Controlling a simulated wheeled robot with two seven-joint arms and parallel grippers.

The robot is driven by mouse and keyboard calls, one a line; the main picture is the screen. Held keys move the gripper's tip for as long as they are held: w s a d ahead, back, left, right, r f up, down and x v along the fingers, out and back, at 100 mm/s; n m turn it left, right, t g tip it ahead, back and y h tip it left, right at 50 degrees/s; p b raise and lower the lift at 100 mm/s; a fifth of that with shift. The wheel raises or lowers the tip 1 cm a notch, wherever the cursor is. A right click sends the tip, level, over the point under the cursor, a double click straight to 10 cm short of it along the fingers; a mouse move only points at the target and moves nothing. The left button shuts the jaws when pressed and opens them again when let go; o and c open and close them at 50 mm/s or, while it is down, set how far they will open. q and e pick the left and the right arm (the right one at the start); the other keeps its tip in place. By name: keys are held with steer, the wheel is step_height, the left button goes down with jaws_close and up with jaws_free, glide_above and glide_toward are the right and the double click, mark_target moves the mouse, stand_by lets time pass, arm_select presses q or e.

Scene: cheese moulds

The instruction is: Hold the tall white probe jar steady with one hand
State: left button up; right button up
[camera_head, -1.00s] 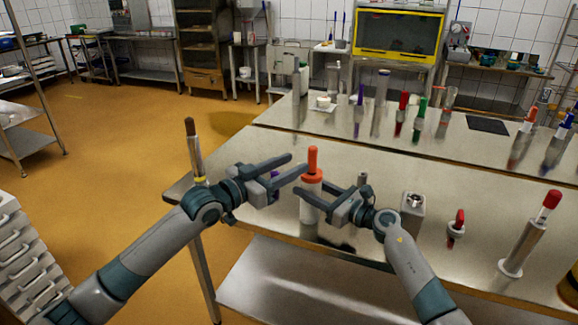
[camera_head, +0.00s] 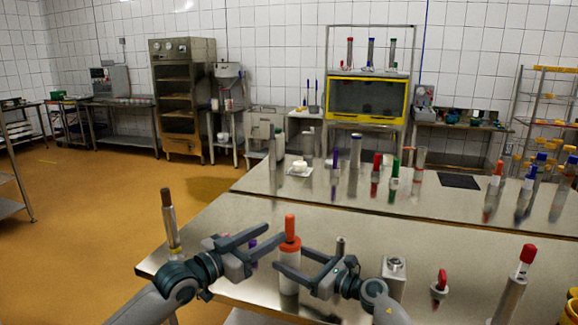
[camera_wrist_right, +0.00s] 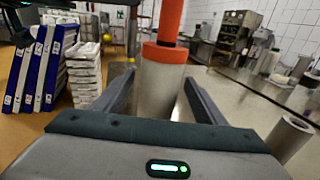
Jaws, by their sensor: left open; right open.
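The tall white probe jar (camera_head: 289,284) stands upright on the near steel table, with an orange collar and an orange-handled probe (camera_head: 290,226) in its top. My right gripper (camera_head: 289,261) is open, its fingers reaching to either side of the jar from the right. In the right wrist view the jar (camera_wrist_right: 160,92) stands between the spread fingers of this gripper (camera_wrist_right: 158,100), with gaps visible on both sides. My left gripper (camera_head: 276,234) is open beside the jar's top on the left, its fingertips close to the collar. I cannot tell whether they touch it.
A steel block with a round top (camera_head: 394,276), a red-topped piece (camera_head: 440,285) and a red-capped tube (camera_head: 514,285) stand to the right on the near table. A brown-topped probe (camera_head: 170,222) stands at the left. A second table (camera_head: 330,192) behind holds several coloured probes.

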steer(key=shift+v, duration=3.1)
